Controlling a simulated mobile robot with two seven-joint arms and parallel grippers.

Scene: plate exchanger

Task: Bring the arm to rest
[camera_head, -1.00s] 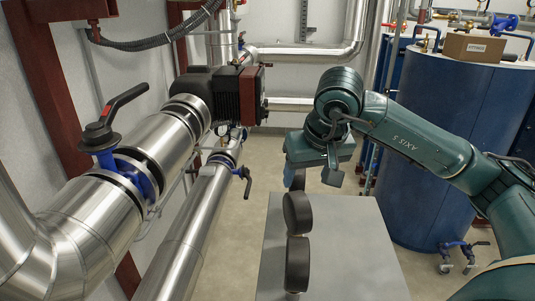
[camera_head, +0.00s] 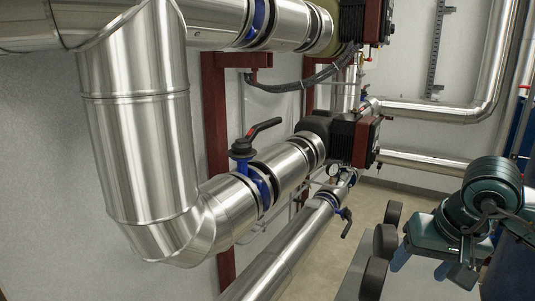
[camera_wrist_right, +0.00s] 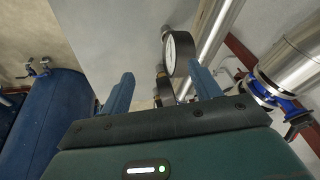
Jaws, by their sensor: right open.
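My right gripper (camera_head: 422,262) is low at the right of the head view, just right of a row of dark round gauges (camera_head: 385,241). In the right wrist view my right gripper (camera_wrist_right: 161,73) shows two blue fingers spread apart with nothing held between them. A white-faced gauge (camera_wrist_right: 178,52) stands behind the fingers there; I cannot tell its distance. The right arm is bent, with its wrist (camera_head: 492,190) above the gripper and the rest cut off by the picture edge. My left gripper is in neither view.
A grey table (camera_head: 354,283) bears the gauges. Silver pipes with a black-handled blue valve (camera_head: 243,150) and a dark red pump (camera_head: 365,140) fill the left and middle. A blue tank (camera_head: 512,270) stands at the right, close behind the arm; it also shows in the wrist view (camera_wrist_right: 50,115).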

